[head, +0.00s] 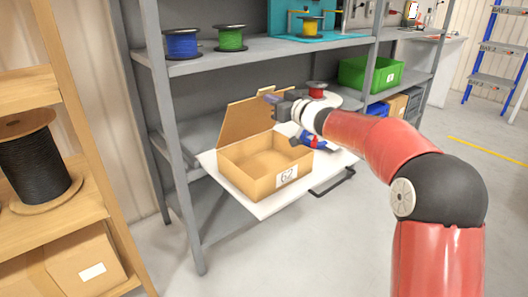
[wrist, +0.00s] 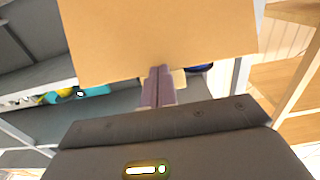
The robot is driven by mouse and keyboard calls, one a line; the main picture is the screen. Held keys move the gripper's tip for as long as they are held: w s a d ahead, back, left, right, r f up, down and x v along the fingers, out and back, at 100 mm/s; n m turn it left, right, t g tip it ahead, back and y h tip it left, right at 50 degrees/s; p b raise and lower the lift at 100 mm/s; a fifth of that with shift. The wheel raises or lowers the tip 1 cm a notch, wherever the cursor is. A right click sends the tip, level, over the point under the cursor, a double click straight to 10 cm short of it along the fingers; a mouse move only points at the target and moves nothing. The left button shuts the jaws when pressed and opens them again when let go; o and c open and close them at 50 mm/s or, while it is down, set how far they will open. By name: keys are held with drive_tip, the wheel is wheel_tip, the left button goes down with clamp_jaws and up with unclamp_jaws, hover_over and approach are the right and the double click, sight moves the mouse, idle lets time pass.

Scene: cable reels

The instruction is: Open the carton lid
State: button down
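The carton (head: 248,183) is an open-topped tan box with a "62" label on its front. Its lid (head: 243,119) stands up, roughly upright, along the back edge, and the empty-looking inside shows. My gripper (head: 272,98) is at the lid's upper right corner. In the wrist view the lid (wrist: 160,35) fills the top as a broad tan panel. The two fingers of my gripper (wrist: 160,72) are together, with nothing visible between them. Their tips overlap the lid's near edge beside a small tan tab (wrist: 179,78); whether they touch it is unclear.
The carton rests on a white pull-out board (head: 260,211) with a dark handle (head: 335,184). A blue and red object (head: 312,141) lies just right of it. A grey shelf (head: 220,56) with blue (head: 182,44) and green reels (head: 230,38) stands above and behind. The floor at front is clear.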

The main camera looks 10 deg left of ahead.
drive_tip(key=shift+a, duration=0.1)
drive_tip(key=shift+r+x, duration=0.25)
drive_tip(key=shift+x, duration=1.55)
drive_tip(key=shift+r+x, duration=0.2)
drive_tip(key=shift+x, duration=1.6)
drive_tip(key=shift+w, duration=0.1)
drive_tip(key=x, duration=0.7)
drive_tip(key=shift+a+f, duration=0.25)
drive_tip(key=shift+f, duration=0.2)
drive_tip(key=shift+w, duration=0.1)
